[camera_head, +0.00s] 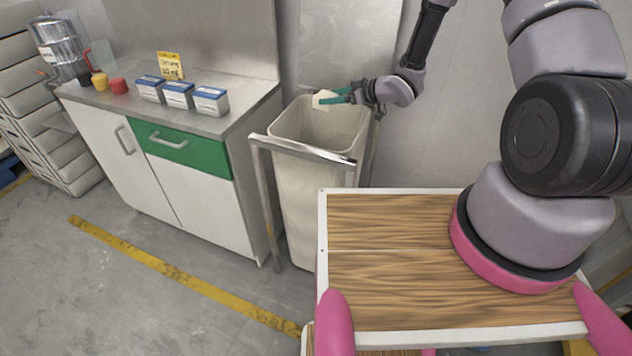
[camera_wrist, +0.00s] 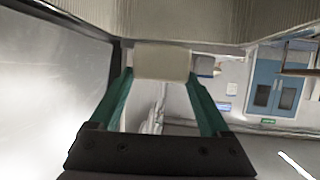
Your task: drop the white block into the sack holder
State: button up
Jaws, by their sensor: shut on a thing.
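The white block (camera_head: 324,99) is a small off-white piece held between the green fingers of my gripper (camera_head: 338,96). In the wrist view the block (camera_wrist: 162,62) sits at the tips of both fingers, and my gripper (camera_wrist: 162,80) is shut on it. The sack holder (camera_head: 305,152) is a metal frame with a cream sack (camera_head: 312,190) hanging in it, open at the top. My gripper reaches in from the right, and the block shows over the sack's opening near its back rim. The exact height above the rim is hard to tell.
A white cabinet (camera_head: 205,195) with a steel counter stands left of the sack holder. Several blue-and-white boxes (camera_head: 179,95), a yellow sign (camera_head: 170,66) and a red cup (camera_head: 118,86) stand on it. A wall is close behind the sack. Floor at the lower left is clear.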

jog(key=shift+f, duration=1.4)
jog(key=o, duration=1.4)
jog(key=shift+c, duration=0.2)
jog(key=shift+d, duration=0.1)
jog(key=v, duration=1)
jog(key=shift+s+d, duration=0.2)
jog(key=shift+d, duration=0.1)
jog(key=shift+r, duration=0.15)
